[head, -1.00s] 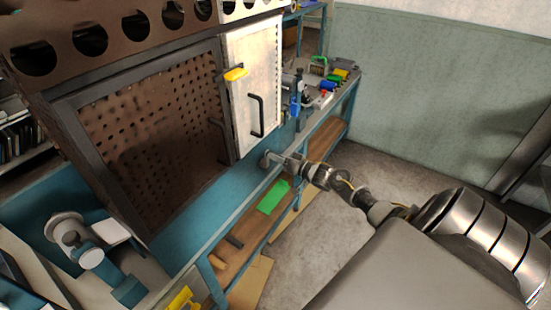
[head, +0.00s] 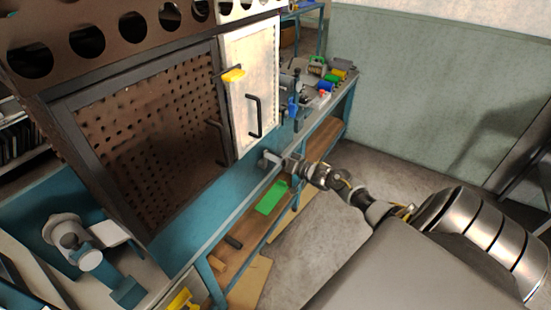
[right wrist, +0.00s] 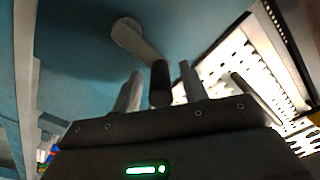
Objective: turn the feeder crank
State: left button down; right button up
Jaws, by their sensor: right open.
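The feeder crank (head: 268,157) is on the blue front face of the bench, below the white door, small in the head view. In the right wrist view it shows as a pale crank arm (right wrist: 135,39) on a round hub, with a dark cylindrical handle (right wrist: 160,85). My right gripper (head: 285,163) is at the crank. Its fingers (right wrist: 159,80) are open, one on each side of the dark handle; I cannot tell whether either touches it. My left gripper is not in view.
A white door (head: 251,90) with a black handle stands above the crank, beside a brown perforated panel (head: 150,130). A green item (head: 271,198) lies on the lower shelf. Tools and coloured parts (head: 325,85) crowd the far bench top. The floor (head: 370,170) to the right is clear.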

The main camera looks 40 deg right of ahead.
jog(key=b+v, duration=0.1)
jog(key=v, duration=1)
jog(key=shift+b, duration=0.3)
